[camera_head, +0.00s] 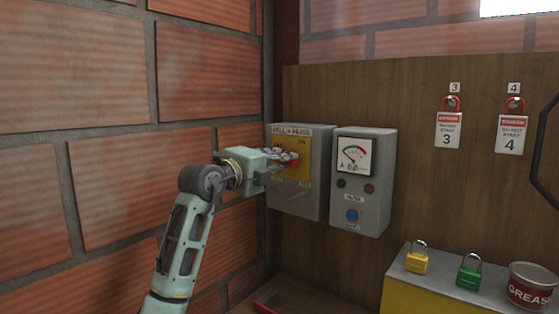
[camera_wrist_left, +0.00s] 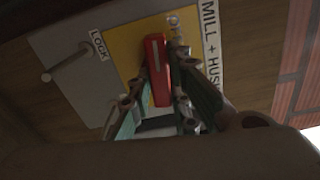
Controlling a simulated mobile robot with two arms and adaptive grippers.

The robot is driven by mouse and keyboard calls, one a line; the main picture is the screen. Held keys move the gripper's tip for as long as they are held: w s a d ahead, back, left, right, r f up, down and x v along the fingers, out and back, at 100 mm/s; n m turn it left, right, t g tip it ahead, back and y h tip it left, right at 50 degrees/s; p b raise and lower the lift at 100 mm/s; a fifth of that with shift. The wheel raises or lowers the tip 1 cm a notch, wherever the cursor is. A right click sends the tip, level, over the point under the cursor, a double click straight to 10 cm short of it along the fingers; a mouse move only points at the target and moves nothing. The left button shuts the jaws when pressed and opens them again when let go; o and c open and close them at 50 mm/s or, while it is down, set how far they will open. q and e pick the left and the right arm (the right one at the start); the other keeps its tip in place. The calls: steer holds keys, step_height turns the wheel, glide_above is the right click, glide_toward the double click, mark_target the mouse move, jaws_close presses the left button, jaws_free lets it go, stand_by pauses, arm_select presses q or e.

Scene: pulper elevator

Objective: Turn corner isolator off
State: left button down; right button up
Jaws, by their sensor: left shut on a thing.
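The corner isolator is a grey box (camera_head: 312,203) with a yellow plate and a label reading "MILL + HUSK", fixed in the corner by the brick wall. Its red handle (camera_wrist_left: 157,72) lies between the fingers of my left gripper (camera_wrist_left: 160,100) in the left wrist view. In the head view my left gripper (camera_head: 286,160) reaches the box from the left and covers much of the handle. The fingers are shut on the red handle. A "LOCK" label (camera_wrist_left: 99,45) and a metal pin (camera_wrist_left: 62,64) show on the box. My right gripper is not in view.
A grey meter box (camera_head: 362,190) with a dial and blue knob stands close right of the isolator. Danger tags 3 (camera_head: 448,130) and 4 (camera_head: 511,134) hang on the wooden board. A yellow padlock (camera_head: 417,262), a green padlock (camera_head: 469,277) and a grease tin (camera_head: 530,289) stand lower right.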

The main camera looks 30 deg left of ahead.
arm_select(q)
steer(key=shift+n, duration=1)
steer(key=c, duration=1.6)
jaws_free()
steer(key=shift+a, duration=0.1)
steer(key=shift+c, duration=0.2)
steer(key=s, duration=1.2)
steer(key=shift+a, duration=0.4)
